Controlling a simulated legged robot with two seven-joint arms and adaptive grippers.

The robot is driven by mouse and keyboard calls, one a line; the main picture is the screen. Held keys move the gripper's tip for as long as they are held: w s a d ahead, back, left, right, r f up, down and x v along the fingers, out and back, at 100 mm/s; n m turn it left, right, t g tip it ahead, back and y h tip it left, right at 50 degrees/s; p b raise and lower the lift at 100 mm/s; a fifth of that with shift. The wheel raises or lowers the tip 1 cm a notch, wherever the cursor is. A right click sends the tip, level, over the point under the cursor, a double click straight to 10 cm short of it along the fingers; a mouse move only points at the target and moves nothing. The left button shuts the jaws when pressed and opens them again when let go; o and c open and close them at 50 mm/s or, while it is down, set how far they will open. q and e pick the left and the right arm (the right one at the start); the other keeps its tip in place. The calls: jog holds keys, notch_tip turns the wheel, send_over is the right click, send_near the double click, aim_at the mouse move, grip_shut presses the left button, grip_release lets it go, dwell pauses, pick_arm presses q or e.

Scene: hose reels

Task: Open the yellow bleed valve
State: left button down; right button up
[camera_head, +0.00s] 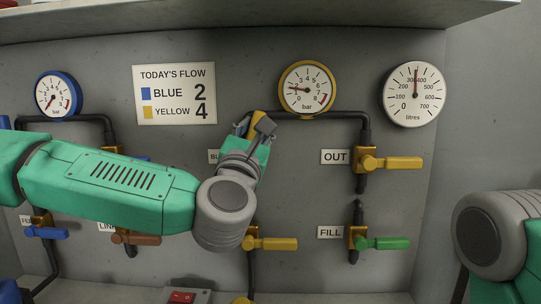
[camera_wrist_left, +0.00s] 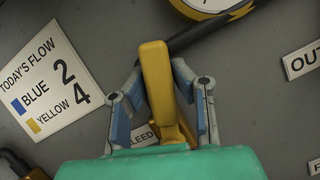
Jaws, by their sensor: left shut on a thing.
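The yellow bleed valve's lever (camera_wrist_left: 155,80) stands between the two fingers of my left gripper (camera_wrist_left: 166,95) in the left wrist view, and the fingers are shut on it. The "BLEED" label (camera_wrist_left: 145,135) is partly covered behind the gripper. In the head view, the lever's yellow tip (camera_head: 257,116) shows at my left gripper (camera_head: 254,128), just below the black pipe. The lever points roughly upward there. The valve body is mostly hidden by my gripper and wrist. My right gripper is out of the head view.
Close by are the yellow "OUT" valve (camera_head: 392,163), a lower yellow valve (camera_head: 270,244) and the green "FILL" valve (camera_head: 388,243). The yellow-rimmed gauge (camera_head: 307,89) is above right. A flow sign (camera_head: 175,94) hangs above my left arm. A red switch (camera_head: 182,296) sits below.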

pick_arm(q)
jog(key=a+f+n+y+b, duration=0.1)
jog(key=n+b, duration=0.1)
jog(key=n, duration=0.1)
jog(key=shift+a+f+y, duration=0.2)
jog(key=shift+y, duration=0.1)
jog(key=shift+a+r+n+y+b, duration=0.15)
jog(key=shift+n+y+b, duration=0.15)
jog(key=shift+n+b, duration=0.25)
jog(key=shift+a+r+n+y+b, duration=0.1)
jog(key=shift+n+y+b, duration=0.25)
jog(key=shift+n, duration=0.3)
jog(key=c, duration=1.4)
grip_release()
jog(key=shift+r, duration=0.1)
jog(key=shift+o, duration=0.2)
jog(key=shift+a+r, duration=0.15)
jog(key=v, duration=1.2)
